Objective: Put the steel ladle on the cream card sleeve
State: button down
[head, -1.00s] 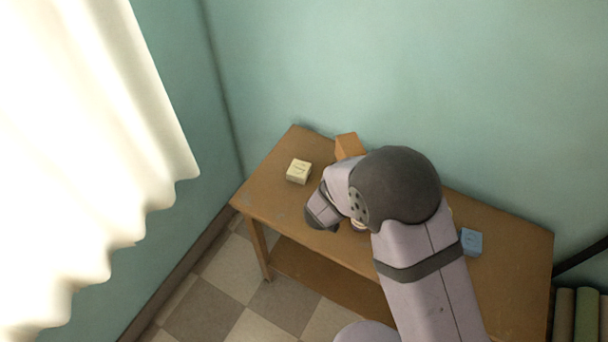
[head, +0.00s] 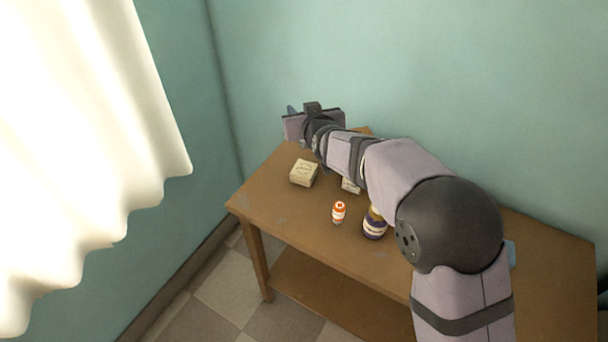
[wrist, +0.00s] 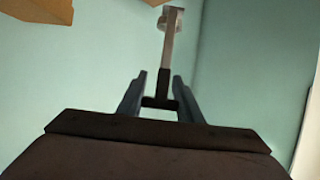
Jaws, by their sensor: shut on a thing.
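My gripper (wrist: 160,92) is shut on the steel ladle (wrist: 170,50). In the wrist view the ladle's dark handle end is between the fingers, and its steel shaft runs up to a small bowl at the top. In the head view my gripper (head: 291,112) is raised above the table's far left corner, against the wall; the ladle cannot be made out there. The cream card sleeve (head: 304,173), a small pale box with a printed mark, lies on the left part of the table, below and apart from my gripper.
On the table (head: 275,205) stand a small orange-and-white bottle (head: 339,212) and a dark purple jar (head: 375,224). A small whitish item (head: 350,186) is partly hidden by my arm. A blue block (head: 511,253) shows at right. The table's front left is clear.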

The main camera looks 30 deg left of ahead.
jog(key=shift+a, duration=0.1)
jog(key=shift+f+p, duration=0.7)
jog(key=shift+f, duration=4.25)
jog(key=shift+f, duration=0.1)
jog(key=shift+f, duration=0.15)
jog(key=c, duration=1.3)
grip_release()
jog(key=shift+o, duration=0.2)
